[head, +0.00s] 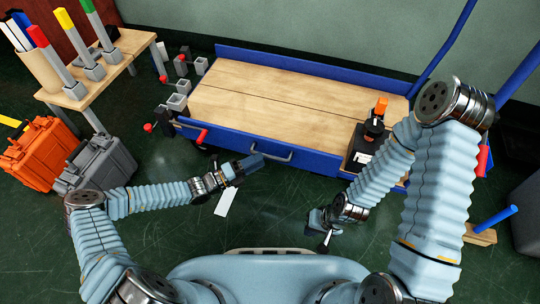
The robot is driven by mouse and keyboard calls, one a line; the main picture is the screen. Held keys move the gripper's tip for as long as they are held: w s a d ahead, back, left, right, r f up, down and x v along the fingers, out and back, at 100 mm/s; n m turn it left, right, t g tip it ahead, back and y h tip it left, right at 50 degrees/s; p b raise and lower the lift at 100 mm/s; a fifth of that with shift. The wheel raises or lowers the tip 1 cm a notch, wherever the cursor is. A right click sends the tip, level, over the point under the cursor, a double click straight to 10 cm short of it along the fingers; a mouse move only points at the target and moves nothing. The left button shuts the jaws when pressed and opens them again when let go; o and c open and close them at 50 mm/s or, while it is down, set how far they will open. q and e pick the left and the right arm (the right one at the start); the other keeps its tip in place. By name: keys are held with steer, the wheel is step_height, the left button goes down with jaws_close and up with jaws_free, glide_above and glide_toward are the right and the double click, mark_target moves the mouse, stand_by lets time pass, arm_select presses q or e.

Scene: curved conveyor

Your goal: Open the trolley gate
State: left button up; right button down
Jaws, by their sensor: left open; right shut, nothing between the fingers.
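The trolley (270,90) has a plank bed in a blue frame. Its gate, the blue front panel (305,163), runs along the near side and carries a grey bar handle (270,152). Whether the panel stands up or hangs down is hard to tell. A red latch lever (202,136) sits at its left end; another red lever (482,160) shows at the right, partly behind my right arm. My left gripper (252,163) is open, just below and left of the handle; contact cannot be told. My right gripper (324,228) is shut and empty, in front of the trolley.
A black device with an orange top (372,132) stands at the bed's right end. Grey bracket parts (178,102) stand left of the trolley. Orange (38,145) and grey (100,165) cases lie at left below a small table (130,50). Floor before the trolley is mostly clear.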

mark_target(268, 155)
arm_select(q)
steer(key=shift+x, duration=2.35)
steer(key=shift+c, duration=0.5)
jaws_close()
